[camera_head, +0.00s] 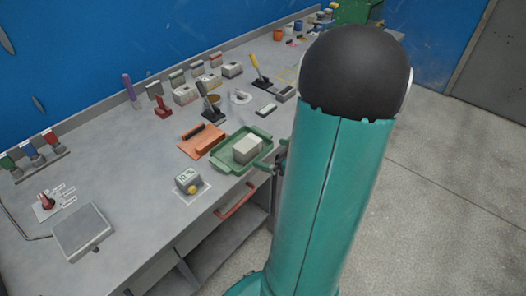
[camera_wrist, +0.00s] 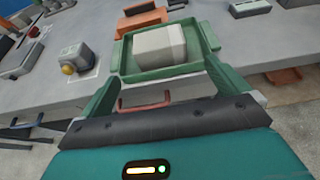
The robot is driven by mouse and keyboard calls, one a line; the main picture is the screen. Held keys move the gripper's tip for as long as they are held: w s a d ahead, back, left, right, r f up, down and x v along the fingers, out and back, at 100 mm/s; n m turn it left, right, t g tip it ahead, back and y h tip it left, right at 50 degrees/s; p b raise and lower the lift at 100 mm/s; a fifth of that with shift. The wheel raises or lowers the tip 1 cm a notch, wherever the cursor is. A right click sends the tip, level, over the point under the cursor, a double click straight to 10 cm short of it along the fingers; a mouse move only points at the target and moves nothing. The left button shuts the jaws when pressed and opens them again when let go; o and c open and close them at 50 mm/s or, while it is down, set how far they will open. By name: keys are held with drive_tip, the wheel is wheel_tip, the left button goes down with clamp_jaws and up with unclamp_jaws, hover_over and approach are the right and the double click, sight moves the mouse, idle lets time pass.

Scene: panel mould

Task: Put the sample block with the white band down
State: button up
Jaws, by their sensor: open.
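A pale block (camera_head: 247,149) sits in a green tray (camera_head: 226,165) near the front edge of the bench. I cannot make out a white band on it. In the wrist view the block (camera_wrist: 160,48) lies in the tray (camera_wrist: 150,73), straight ahead of my gripper (camera_wrist: 163,82). The fingers are apart with nothing between them that I can see held. In the head view my gripper (camera_head: 273,161) is at the tray's right end, partly hidden by my arm. I cannot tell whether a finger touches the tray.
A red handle (camera_head: 236,200) juts from the bench front. Several blocks and tools line the back. Bare bench lies at left centre.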

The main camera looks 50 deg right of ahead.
drive_tip(key=w+a+r+n+g+y, duration=0.2)
drive_tip(key=a+r+n+g+y, duration=0.1)
drive_tip(key=a+n, duration=0.6)
drive_tip(key=w+a+r+n+g+y, duration=0.2)
drive_tip(key=a+r+n+g+y, duration=0.15)
drive_tip(key=a+n, duration=0.6)
drive_tip(key=s+a+r+n+h, duration=0.3)
drive_tip(key=a+n, duration=0.3)
drive_tip(key=n, duration=0.2)
drive_tip(key=s+a+r+n+g+h, duration=0.1)
drive_tip(key=s+a+r+n+h, duration=0.3)
drive_tip(key=n, duration=0.5)
drive_tip(key=a+r, duration=0.2)
drive_tip(key=a, duration=0.1)
drive_tip(key=shift+r, duration=0.3)
drive_tip(key=shift+g, duration=0.25)
